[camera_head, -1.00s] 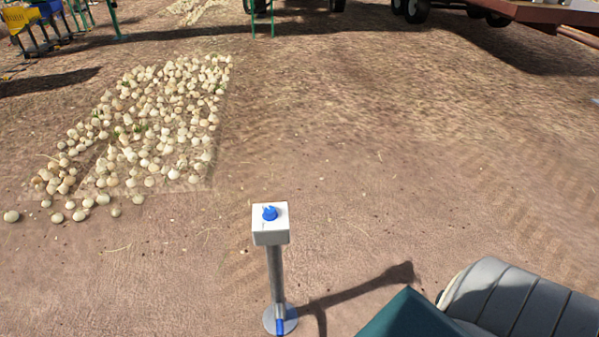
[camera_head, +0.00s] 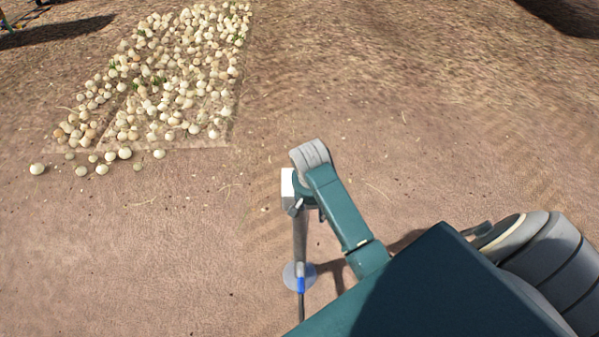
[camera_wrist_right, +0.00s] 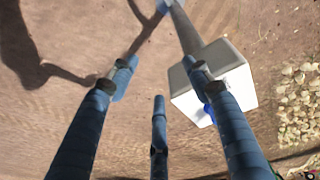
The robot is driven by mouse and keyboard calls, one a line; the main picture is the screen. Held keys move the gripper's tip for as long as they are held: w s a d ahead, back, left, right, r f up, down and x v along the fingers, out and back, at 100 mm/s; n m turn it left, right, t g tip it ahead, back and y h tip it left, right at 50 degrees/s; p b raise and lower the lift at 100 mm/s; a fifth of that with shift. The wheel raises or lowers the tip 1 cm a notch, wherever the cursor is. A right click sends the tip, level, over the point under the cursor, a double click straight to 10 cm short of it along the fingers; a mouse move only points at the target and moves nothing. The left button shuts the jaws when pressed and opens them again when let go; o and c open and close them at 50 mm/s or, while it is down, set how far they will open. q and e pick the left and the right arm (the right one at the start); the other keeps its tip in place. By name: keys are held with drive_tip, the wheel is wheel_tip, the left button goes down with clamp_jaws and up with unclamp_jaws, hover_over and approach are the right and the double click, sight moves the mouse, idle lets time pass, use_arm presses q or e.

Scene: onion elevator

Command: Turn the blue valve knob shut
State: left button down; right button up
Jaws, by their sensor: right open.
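The blue valve knob (camera_wrist_right: 208,112) sits on a white box (camera_wrist_right: 222,82) on top of a grey post. In the right wrist view the knob is partly hidden behind the right-hand finger. In the head view my arm hides the knob, and only the left side of the white box (camera_head: 287,188) shows. My right gripper (camera_wrist_right: 158,85) is open and empty, its fingers spread. That right-hand finger overlaps the box in the picture; I cannot tell whether it touches. The knob lies off-centre, to the right of the gap between the fingers. My left gripper is not in view.
The post (camera_head: 300,238) stands on a round base (camera_head: 299,276) with a blue part low on it. A bed of pale onions (camera_head: 175,75) lies at the upper left, with a few loose ones in front. The bare ground around the post is clear.

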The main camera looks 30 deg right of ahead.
drive_tip(key=w+d+r+m, duration=0.1)
drive_tip(key=w+r, duration=0.1)
drive_tip(key=w+r+m, duration=0.2)
drive_tip(key=w+d+r+m+g+y, duration=0.1)
drive_tip(key=w+r, duration=0.2)
drive_tip(key=shift+d+m, duration=0.3)
drive_tip(key=w+r+m+y, duration=0.1)
drive_tip(key=w+r+m, duration=0.25)
drive_tip(key=r, duration=0.25)
drive_tip(key=shift+n+g, duration=0.25)
drive_tip(key=shift+g, duration=0.05)
drive_tip(key=f, duration=0.7)
drive_tip(key=f+p, duration=0.1)
drive_tip(key=f, duration=0.3)
drive_tip(key=shift+w+a, duration=0.2)
drive_tip(key=shift+w, duration=0.2)
drive_tip(key=c, duration=1.2)
